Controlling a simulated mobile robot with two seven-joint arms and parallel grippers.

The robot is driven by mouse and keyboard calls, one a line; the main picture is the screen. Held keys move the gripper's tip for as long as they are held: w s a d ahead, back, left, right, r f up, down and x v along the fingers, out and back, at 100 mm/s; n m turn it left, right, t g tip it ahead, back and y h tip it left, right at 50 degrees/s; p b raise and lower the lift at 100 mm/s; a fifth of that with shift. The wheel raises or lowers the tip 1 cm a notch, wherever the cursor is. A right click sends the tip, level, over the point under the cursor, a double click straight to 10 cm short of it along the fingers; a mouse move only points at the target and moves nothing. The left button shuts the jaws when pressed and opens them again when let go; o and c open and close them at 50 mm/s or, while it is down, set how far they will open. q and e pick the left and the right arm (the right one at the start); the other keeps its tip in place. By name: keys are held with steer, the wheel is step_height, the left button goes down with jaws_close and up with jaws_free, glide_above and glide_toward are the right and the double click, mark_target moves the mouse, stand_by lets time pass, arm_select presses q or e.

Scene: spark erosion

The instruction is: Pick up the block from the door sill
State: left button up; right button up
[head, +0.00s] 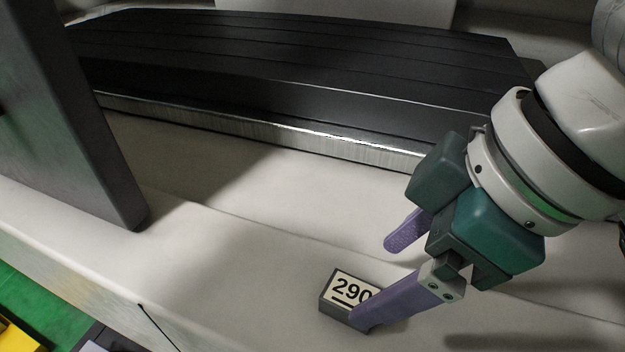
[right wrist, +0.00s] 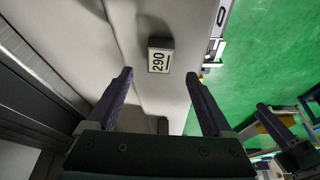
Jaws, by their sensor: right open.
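The block (head: 342,290) is small and dark with a white top face marked 290. It lies on the pale door sill (head: 240,255) in the head view, near the sill's front edge. My right gripper (head: 373,284) is open, with one purple finger in front of the block's right part and the other farther back. In the right wrist view the block (right wrist: 160,57) lies beyond the fingertips, between their lines, and nothing is between the fingers (right wrist: 160,78). I cannot tell whether a finger touches the block.
A dark slatted table (head: 300,55) with a bright metal edge stands behind the sill. A grey upright panel (head: 85,120) rises at the left. Green floor (right wrist: 265,60) lies beyond the sill's front edge. The sill between panel and block is clear.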

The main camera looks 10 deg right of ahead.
mark_target(353, 294)
steer(key=x, duration=0.6)
steer(key=shift+f+b, duration=0.3)
steer(key=shift+b, duration=0.1)
jaws_close()
steer(key=shift+r, duration=0.1)
stand_by(0.5)
